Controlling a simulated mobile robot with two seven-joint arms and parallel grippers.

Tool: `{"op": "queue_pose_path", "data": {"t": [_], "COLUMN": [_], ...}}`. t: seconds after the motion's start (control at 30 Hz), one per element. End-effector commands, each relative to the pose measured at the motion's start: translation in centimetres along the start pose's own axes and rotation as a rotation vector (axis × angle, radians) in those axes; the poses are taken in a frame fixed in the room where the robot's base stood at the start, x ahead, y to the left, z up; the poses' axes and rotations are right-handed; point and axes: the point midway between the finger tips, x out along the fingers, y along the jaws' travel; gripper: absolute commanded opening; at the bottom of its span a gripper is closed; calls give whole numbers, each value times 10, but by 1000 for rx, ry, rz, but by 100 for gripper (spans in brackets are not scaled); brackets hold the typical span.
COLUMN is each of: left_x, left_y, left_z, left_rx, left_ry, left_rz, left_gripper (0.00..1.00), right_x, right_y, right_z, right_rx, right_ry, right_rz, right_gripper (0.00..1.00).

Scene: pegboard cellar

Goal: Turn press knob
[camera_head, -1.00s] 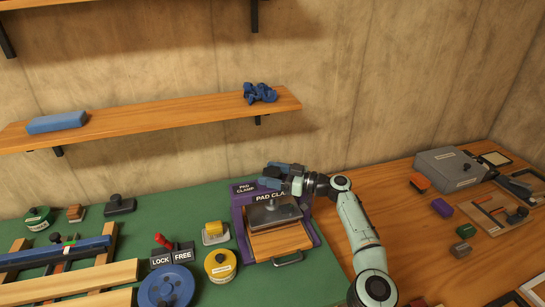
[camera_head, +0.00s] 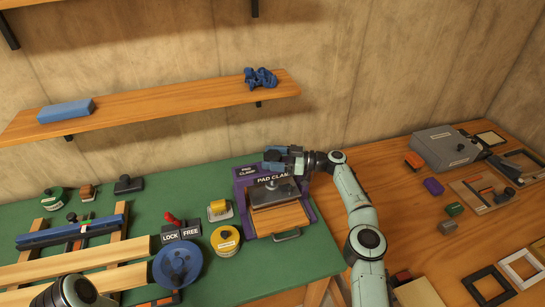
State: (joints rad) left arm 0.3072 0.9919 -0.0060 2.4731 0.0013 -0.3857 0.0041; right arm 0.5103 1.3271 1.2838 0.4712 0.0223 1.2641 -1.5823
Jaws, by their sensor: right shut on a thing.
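The purple press (camera_head: 243,203), labelled "PAD CLAMP", stands on the green mat at the middle of the view. Its grey pressing plate (camera_head: 283,196) sits over a wooden tray board (camera_head: 283,218) with a dark handle in front. My right gripper (camera_head: 271,160) is at the top of the press, shut on the press knob, which is mostly hidden behind the fingers and wrist. Part of my left arm shows at the bottom left; its gripper is not in view.
Left of the press are a yellow-topped block (camera_head: 219,209), a yellow tin (camera_head: 226,240), a red lever (camera_head: 172,219) by the LOCK/FREE plate and a blue wheel (camera_head: 178,263). A grey box (camera_head: 446,148) stands on the right bench. A shelf (camera_head: 170,105) runs above.

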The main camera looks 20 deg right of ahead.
Motion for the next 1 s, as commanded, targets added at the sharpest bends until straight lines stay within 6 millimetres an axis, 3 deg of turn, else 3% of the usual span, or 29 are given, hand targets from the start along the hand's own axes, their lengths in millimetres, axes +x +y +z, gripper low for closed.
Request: {"op": "queue_pose_path", "data": {"t": [0.13, 0.17, 0.2, 0.47, 0.63, 1.0], "left_x": [0, 0, 0, 0, 0, -4], "left_y": [0, 0, 0, 0, 0, 3], "left_z": [0, 0, 0, 0, 1, -5], "left_rx": [0, 0, 0, 0, 0, 2], "left_ry": [0, 0, 0, 0, -1, 6], "left_rz": [0, 0, 0, 0, 0, 2], "left_gripper": [43, 43, 43, 43, 43, 43], "right_x": [0, 0, 0, 0, -12, -90], "right_y": [2, 2, 2, 1, 1, 2], "right_z": [-6, -6, -5, -2, -1, -4], "right_rx": [-3, -3, -3, -1, 0, -2], "right_ry": [10, 9, 9, 4, 2, 3], "right_rz": [8, 8, 7, 3, 4, 6], "right_gripper": [40, 80, 89, 89, 89, 89]}}
